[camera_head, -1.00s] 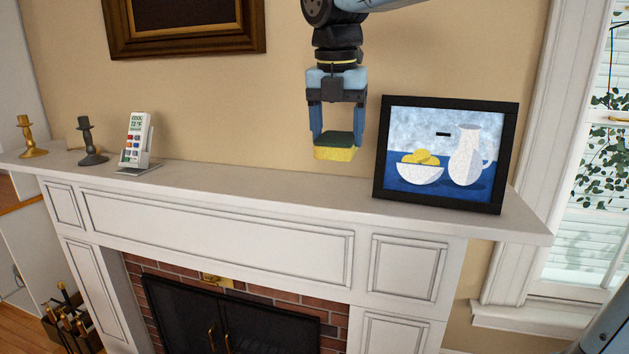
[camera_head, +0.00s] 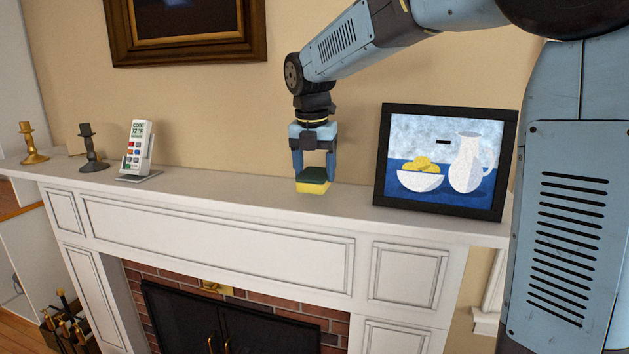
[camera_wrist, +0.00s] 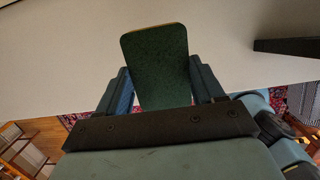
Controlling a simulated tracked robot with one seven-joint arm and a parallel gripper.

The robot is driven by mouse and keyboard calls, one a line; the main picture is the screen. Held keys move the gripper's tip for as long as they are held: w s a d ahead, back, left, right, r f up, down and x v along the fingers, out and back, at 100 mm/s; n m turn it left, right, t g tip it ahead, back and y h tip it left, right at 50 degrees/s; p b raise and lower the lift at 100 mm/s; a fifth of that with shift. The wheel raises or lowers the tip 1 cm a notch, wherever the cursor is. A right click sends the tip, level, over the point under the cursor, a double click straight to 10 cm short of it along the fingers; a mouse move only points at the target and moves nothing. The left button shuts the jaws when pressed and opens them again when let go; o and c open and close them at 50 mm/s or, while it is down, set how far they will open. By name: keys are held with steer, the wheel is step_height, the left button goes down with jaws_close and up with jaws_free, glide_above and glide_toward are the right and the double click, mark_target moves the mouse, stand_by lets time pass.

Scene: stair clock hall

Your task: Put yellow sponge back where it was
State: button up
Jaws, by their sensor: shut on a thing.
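The yellow sponge (camera_head: 312,187) has a dark green scouring top and is held between the fingers of my gripper (camera_head: 313,172). In the head view it is at or just above the white mantel shelf (camera_head: 235,190), left of the framed picture; I cannot tell if it touches the shelf. In the wrist view the green face of the sponge (camera_wrist: 157,65) fills the space between my gripper's two blue fingers (camera_wrist: 157,88), with the pale shelf (camera_wrist: 60,50) beyond.
A black-framed still-life picture (camera_head: 445,160) leans on the shelf to the right. A white remote on a stand (camera_head: 138,150), a dark candlestick (camera_head: 90,148) and a brass candlestick (camera_head: 32,145) stand at the left. The shelf between remote and sponge is clear.

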mark_target(313, 176)
steer(key=shift+f, duration=1.35)
steer(key=o, duration=0.9)
steer(key=shift+f, duration=0.1)
steer(key=shift+o, duration=0.2)
steer(key=r, duration=0.4)
steer(key=s+r, duration=0.1)
steer(key=r, duration=0.6)
steer(key=shift+s+a+r, duration=0.3)
steer(key=shift+s, duration=0.1)
steer(key=shift+r, duration=0.25)
